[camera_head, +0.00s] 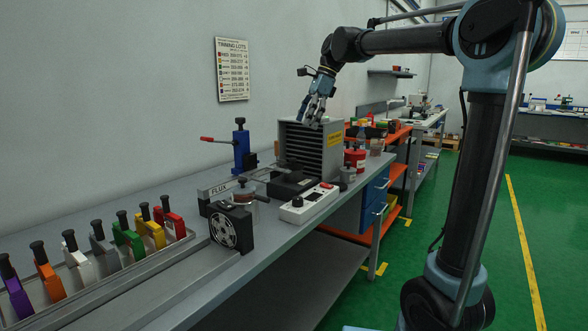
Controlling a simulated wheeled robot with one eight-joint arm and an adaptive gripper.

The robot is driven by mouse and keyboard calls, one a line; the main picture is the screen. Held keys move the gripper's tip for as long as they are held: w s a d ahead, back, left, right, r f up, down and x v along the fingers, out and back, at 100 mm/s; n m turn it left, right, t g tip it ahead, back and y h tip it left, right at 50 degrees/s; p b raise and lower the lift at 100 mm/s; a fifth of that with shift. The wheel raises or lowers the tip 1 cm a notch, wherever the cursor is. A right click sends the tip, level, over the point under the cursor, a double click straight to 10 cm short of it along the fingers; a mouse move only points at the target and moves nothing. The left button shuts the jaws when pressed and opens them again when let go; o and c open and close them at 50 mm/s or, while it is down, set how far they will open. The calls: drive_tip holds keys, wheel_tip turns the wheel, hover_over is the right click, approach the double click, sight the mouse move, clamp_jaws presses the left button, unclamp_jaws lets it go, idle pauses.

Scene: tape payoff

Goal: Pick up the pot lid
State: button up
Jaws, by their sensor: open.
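A small brownish pot (243,197) stands on the workbench behind a black fan. A lid with a dark knob (242,182) appears to sit on top of it; the pot's lower part is partly hidden by the fan. My gripper (312,120) is open and points down above the grey ribbed box, to the right of and higher than the pot. It is apart from the lid and holds nothing that I can see.
The black fan (231,228) stands in front of the pot. A FLUX-labelled bar (220,188), a blue stand (241,150), a grey ribbed box (312,150) and a white control box (309,203) surround it. Several coloured handled tools stand in a tray (185,243) at left.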

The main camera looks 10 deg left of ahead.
approach(293, 158)
drive_tip(key=x, duration=0.5)
drive_tip(key=shift+s+a+r, duration=0.1)
drive_tip(key=shift+a, duration=0.1)
drive_tip(key=shift+w+d+x, duration=0.1)
drive_tip(key=shift+x, duration=1.25)
drive_tip(key=shift+w+d+x, duration=0.1)
drive_tip(key=shift+w+x, duration=0.05)
drive_tip(key=shift+x, duration=1.2)
drive_tip(key=shift+c, duration=0.5)
drive_tip(key=c, duration=1)
